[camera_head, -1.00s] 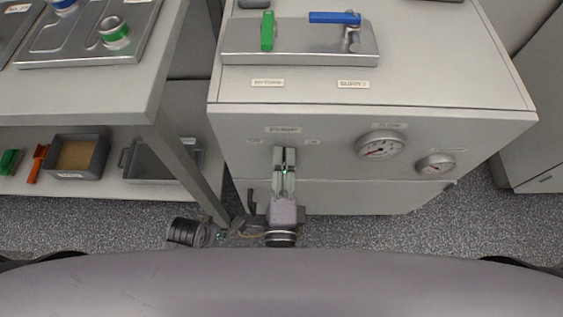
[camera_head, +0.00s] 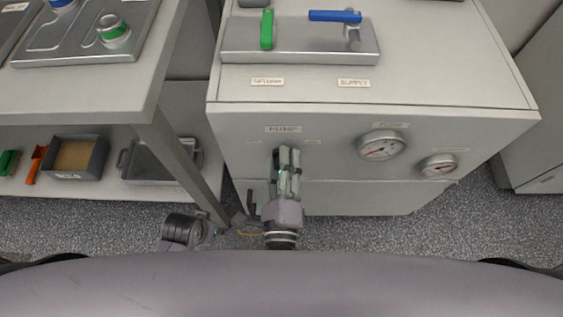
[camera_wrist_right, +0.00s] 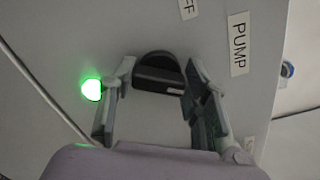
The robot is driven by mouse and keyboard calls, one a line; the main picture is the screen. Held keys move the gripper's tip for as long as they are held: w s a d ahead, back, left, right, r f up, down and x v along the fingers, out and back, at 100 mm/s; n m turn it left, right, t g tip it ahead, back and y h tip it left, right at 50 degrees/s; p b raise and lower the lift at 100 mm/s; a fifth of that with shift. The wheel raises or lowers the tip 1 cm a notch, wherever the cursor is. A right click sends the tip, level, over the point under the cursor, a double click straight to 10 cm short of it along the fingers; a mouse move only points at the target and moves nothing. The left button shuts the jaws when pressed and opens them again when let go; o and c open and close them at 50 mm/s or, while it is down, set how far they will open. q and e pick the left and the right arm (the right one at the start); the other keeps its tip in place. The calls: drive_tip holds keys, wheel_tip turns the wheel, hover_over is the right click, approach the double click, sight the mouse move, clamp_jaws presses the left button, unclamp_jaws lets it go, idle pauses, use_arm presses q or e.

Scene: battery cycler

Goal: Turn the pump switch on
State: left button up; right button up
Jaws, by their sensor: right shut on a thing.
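The pump switch (camera_wrist_right: 158,72) is a dark round knob with a raised bar on the front of the grey cabinet. It shows between my right fingertips in the right wrist view and is hidden by the gripper in the head view. My right gripper (camera_wrist_right: 157,78) is shut on the knob, one finger at each side. It also shows in the head view (camera_head: 288,158), reaching up to the cabinet front below the PUMP label (camera_head: 284,129). A green lamp (camera_wrist_right: 92,90) glows beside one finger.
Two gauges (camera_head: 381,146) (camera_head: 437,166) are right of the switch. A metal plate with a green handle (camera_head: 267,30) and a blue handle (camera_head: 334,16) lies on the cabinet top. A shelf unit with a grey bin (camera_head: 98,160) stands at left, its leg (camera_head: 184,165) near my right arm.

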drive_tip(key=o, duration=1.2)
drive_tip(key=shift+c, duration=0.2)
drive_tip(key=s, duration=0.7)
drive_tip(key=shift+s, duration=0.25)
